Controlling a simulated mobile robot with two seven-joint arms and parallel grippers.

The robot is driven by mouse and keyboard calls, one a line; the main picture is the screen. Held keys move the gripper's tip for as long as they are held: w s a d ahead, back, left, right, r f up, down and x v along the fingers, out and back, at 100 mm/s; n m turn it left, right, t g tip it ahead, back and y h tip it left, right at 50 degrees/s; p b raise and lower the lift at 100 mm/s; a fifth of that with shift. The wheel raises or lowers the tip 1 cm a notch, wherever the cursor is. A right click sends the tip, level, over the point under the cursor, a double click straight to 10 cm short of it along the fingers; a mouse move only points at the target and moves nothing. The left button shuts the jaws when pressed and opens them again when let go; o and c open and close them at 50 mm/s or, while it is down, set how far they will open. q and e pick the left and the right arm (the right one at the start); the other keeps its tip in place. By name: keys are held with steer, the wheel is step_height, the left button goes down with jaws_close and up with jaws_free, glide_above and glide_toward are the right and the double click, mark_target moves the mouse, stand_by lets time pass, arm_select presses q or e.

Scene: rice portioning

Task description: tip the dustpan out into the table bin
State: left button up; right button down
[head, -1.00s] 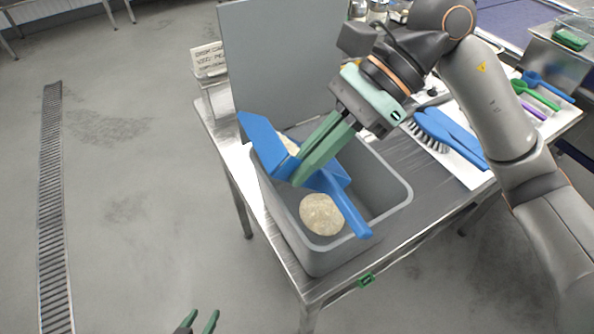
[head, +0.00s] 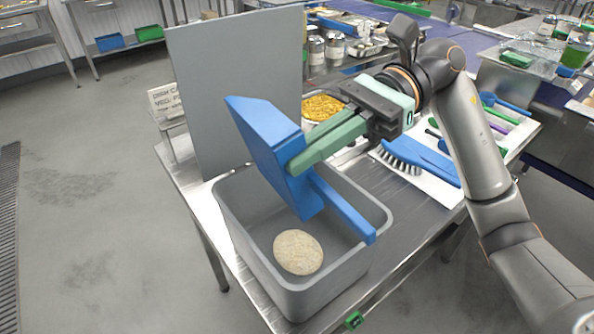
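The blue dustpan (head: 264,140) is tilted steeply above the grey table bin (head: 377,218), its underside towards the camera and its handle (head: 345,210) pointing down to the right. My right gripper (head: 296,164) has its green fingers closed together at the dustpan, near the base of the handle, and holds it up. The far fingertip contact is partly hidden. A pale, rice-coloured round heap (head: 298,252) lies on the floor of the bin. Whether anything is left on the dustpan's pan face cannot be seen. My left gripper is out of the head view.
A grey upright panel (head: 235,85) stands behind the bin, with a lettered sign (head: 165,100) to its left. A blue brush (head: 420,160) lies on a white board to the right. A container of yellow grains (head: 322,107) and tins (head: 316,55) stand behind.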

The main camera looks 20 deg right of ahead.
steer(key=shift+w+d+f+y+b, duration=0.2)
steer(key=shift+d+y+b, duration=0.3)
steer(key=shift+b, duration=0.2)
steer(key=shift+d+y+b, duration=0.4)
steer(key=shift+b, duration=0.35)
steer(key=shift+w+d+r+g+y+b, duration=0.15)
steer(key=shift+d+g+y+b, duration=0.2)
steer(key=shift+b, duration=0.3)
arm_select(q)
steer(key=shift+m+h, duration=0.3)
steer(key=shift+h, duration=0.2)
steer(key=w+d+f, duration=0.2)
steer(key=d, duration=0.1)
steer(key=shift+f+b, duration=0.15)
steer(key=shift+b, duration=0.25)
arm_select(e)
steer(key=shift+w+d+r+y, duration=0.1)
steer(key=shift+d+r+y, duration=0.15)
steer(key=shift+d+y, duration=0.1)
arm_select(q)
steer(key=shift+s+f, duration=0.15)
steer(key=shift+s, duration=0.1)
